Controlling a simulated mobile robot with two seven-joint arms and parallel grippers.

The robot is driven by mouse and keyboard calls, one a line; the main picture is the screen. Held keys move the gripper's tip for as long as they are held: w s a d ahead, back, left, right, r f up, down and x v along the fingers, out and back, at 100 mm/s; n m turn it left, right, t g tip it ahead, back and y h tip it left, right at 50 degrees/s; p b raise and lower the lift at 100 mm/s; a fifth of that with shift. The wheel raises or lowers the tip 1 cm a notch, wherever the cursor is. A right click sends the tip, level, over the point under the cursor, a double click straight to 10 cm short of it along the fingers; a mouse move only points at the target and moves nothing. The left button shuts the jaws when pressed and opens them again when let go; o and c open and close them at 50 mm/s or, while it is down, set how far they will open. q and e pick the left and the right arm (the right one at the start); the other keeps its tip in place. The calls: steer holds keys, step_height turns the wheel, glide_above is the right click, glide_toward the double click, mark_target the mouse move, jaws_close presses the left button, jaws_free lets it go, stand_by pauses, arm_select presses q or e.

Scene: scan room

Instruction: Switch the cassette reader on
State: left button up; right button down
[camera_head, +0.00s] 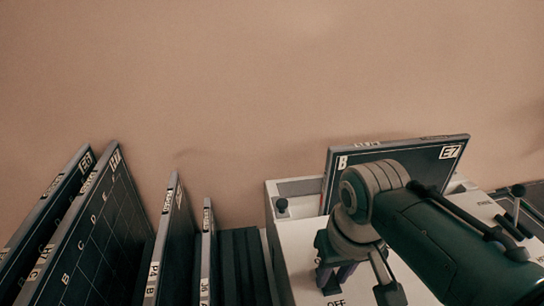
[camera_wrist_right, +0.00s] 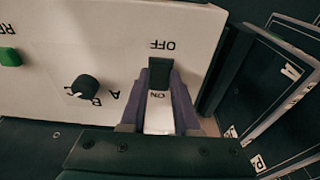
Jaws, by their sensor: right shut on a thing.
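The cassette reader (camera_head: 300,238) is a pale box at the lower right in the head view. Its white top panel (camera_wrist_right: 60,45) also fills much of the right wrist view. The reader's switch (camera_wrist_right: 160,70) is a black block with OFF printed above it and ON below it, both upside down in the wrist view. My right gripper (camera_wrist_right: 160,82) is shut on the switch, one purple finger on each side. In the head view my right gripper (camera_head: 335,272) reaches down onto the panel beside an OFF label and hides the switch. My left gripper is not in view.
A black knob (camera_wrist_right: 84,88) marked A and B and a green button (camera_wrist_right: 9,57) are on the panel. Several dark cassettes (camera_head: 90,230) stand in a rack at the left.

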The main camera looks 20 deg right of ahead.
steer(key=shift+w+d+g+b, duration=0.1)
steer(key=shift+w+g+b, duration=0.25)
steer(key=shift+g, duration=0.35)
steer(key=shift+s, duration=0.1)
steer(key=c, duration=0.6)
jaws_free()
steer(key=shift+r, duration=0.1)
steer(key=shift+c, duration=0.2)
step_height(320, 180, up, 10)
steer(key=p, duration=0.2)
steer(key=shift+p, duration=0.3)
